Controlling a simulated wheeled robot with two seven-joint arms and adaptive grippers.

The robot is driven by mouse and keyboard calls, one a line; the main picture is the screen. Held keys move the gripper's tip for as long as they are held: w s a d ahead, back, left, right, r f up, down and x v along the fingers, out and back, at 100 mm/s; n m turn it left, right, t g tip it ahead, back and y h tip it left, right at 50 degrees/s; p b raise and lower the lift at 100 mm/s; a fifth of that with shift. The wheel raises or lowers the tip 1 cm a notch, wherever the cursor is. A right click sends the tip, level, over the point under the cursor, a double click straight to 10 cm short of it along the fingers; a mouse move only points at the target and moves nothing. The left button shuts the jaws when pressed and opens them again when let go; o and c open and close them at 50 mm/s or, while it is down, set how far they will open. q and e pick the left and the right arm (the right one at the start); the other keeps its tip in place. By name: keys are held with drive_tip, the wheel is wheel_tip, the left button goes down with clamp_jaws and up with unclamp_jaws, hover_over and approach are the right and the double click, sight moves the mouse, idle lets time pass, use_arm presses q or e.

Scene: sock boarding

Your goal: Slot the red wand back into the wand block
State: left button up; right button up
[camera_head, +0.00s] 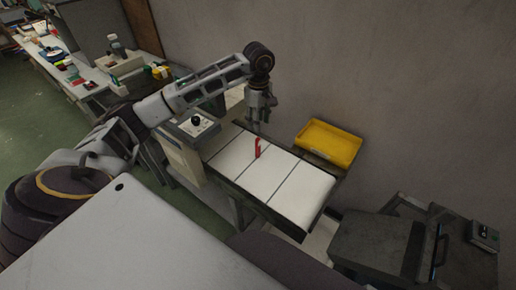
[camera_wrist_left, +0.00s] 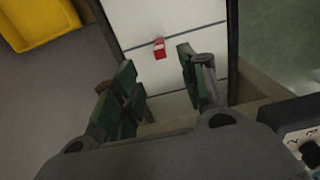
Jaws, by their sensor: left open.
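A small red piece, seemingly the red wand (camera_head: 257,148), stands on the white segmented belt (camera_head: 305,196). In the left wrist view the red piece (camera_wrist_left: 160,48) is small, with a pale patch near its top. My left gripper (camera_head: 259,124) points down above the belt, just behind the red piece in the head view. In the left wrist view its two green-padded fingers (camera_wrist_left: 157,65) are spread apart, with nothing held between them. I cannot make out a separate wand block. My right gripper is not in view.
A yellow tray (camera_head: 345,158) sits beside the belt against the wall. A control box with a dark knob (camera_head: 196,121) is at the belt's left end. A dark grey machine (camera_head: 375,245) stands at lower right. Cluttered benches (camera_head: 84,87) are at far left. The belt's right part is bare.

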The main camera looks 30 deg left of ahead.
sight(258, 139)
use_arm(q)
wheel_tip(258, 139, down, 6)
drive_tip(key=shift+f, duration=0.2)
drive_tip(key=shift+f+p, duration=0.3)
drive_tip(key=shift+f, duration=0.15)
drive_tip(key=shift+a+f, duration=0.1)
drive_tip(key=shift+f, duration=0.8)
drive_tip(key=shift+f+p, duration=0.45)
drive_tip(key=shift+f, duration=1.3)
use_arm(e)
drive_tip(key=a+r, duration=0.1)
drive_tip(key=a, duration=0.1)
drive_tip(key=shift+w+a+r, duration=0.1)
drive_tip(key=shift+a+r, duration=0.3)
